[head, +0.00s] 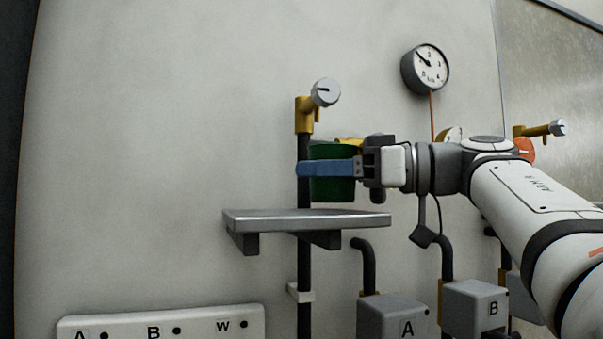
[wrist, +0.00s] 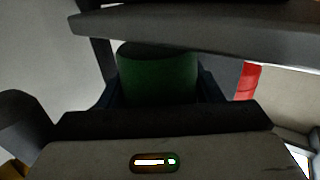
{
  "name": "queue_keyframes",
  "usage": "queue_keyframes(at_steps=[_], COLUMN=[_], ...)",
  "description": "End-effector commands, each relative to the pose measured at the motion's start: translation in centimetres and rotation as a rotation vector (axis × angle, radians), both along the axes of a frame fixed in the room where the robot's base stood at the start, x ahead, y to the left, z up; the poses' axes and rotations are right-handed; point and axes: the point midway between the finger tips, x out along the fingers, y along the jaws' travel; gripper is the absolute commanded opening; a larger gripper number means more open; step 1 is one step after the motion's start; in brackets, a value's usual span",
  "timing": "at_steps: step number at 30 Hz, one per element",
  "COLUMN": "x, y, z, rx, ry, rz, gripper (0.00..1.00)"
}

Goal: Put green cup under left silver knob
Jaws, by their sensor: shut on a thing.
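The green cup (head: 332,187) is upright in the head view, with my gripper (head: 328,168) shut on it by blue fingers. The cup is held above the grey shelf (head: 330,220), apart from it, toward the shelf's right part. The left silver knob (head: 325,92) is on a brass valve (head: 304,115) at the top of a dark pipe, above and slightly left of the cup. In the wrist view the green cup (wrist: 158,78) sits between the fingers, partly hidden by the gripper body. Part of the cup is covered by a finger in the head view.
A right silver knob (head: 558,128) is on another brass valve at the right. A round gauge (head: 425,69) hangs on the wall. Grey boxes A (head: 395,318) and B (head: 475,308) and a labelled white panel (head: 160,322) are below. The shelf's left part is bare.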

Motion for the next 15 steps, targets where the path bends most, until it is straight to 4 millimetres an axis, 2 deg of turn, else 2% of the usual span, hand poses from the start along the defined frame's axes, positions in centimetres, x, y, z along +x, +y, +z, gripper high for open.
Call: queue_keyframes(at_steps=[3,6,15], x=[0.5,0.8,0.8], y=[2.0,3.0,2.7], z=[0.2,0.1,-0.6], rx=[0.000,-0.001,0.000], ry=[0.000,0.000,-0.001], rz=[0.007,0.003,-0.001], gripper=[0.37,0.37,0.37])
